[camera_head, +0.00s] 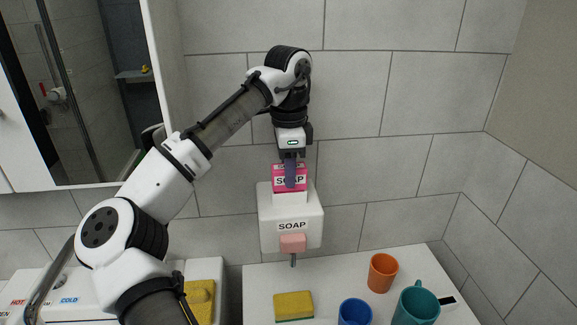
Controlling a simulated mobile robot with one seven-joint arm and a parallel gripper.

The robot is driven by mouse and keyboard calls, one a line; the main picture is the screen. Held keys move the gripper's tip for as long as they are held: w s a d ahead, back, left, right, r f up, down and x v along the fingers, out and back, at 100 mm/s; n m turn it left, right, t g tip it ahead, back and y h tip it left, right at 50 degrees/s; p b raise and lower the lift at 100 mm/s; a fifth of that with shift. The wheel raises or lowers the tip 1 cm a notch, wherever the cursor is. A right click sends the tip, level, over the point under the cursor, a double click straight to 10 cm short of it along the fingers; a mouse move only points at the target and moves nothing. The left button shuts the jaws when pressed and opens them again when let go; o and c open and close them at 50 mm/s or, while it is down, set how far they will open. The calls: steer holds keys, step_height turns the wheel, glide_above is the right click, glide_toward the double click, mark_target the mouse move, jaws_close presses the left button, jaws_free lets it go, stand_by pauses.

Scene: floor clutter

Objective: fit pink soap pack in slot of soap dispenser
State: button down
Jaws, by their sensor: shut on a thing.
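The pink soap pack (280,184), with a white lower part and a "SOAP" label, is upright at the top of the soap dispenser. The white soap dispenser (270,215) is on the tiled wall, with a "SOAP" label, a pink push button (292,243) and a spout below. My gripper (290,180) points down from above and is shut on the pink soap pack, covering part of its front. The pack's lower end meets the dispenser's top in this view. I cannot tell how deep it sits in the slot, as the opening is hidden.
A white counter below holds a yellow sponge (293,305), an orange cup (383,272), a blue cup (355,313) and a teal mug (415,304). A yellow item (200,298) lies at the lower left near the sink. The wall right of the dispenser is clear.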

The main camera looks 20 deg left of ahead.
steer(key=shift+f, duration=0.35)
steer(key=c, duration=1)
jaws_free()
steer(key=shift+o, duration=0.2)
step_height(320, 180, up, 14)
steer(key=shift+f, duration=0.1)
